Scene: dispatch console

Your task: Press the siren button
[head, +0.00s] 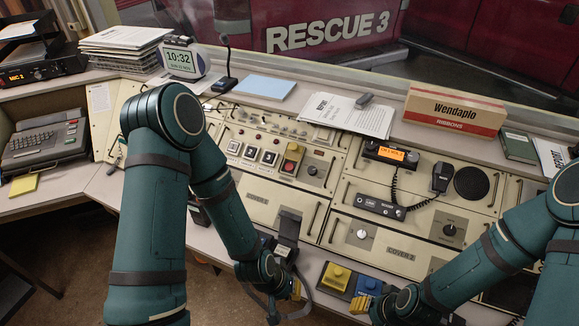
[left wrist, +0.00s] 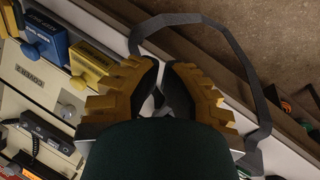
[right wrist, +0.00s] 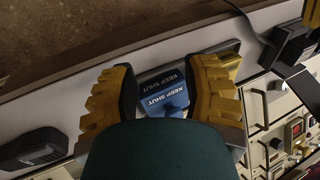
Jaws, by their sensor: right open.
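At the front edge are a yellow button block (head: 336,277) and a blue button block (head: 368,285); the blue one's "KEEP SHUT" label shows in the right wrist view (right wrist: 165,88). My right gripper (head: 362,304) is open and empty, just in front of the blue block. My left gripper (head: 285,291) is left of the yellow block, its fingers close together; its grip is unclear.
A grey loop (left wrist: 222,28) curves around my left fingers in the left wrist view. A dark upright holder (head: 288,228) stands close behind that gripper. A radio (head: 390,153) with a coiled cord and a ribbons box (head: 453,110) are at the right.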

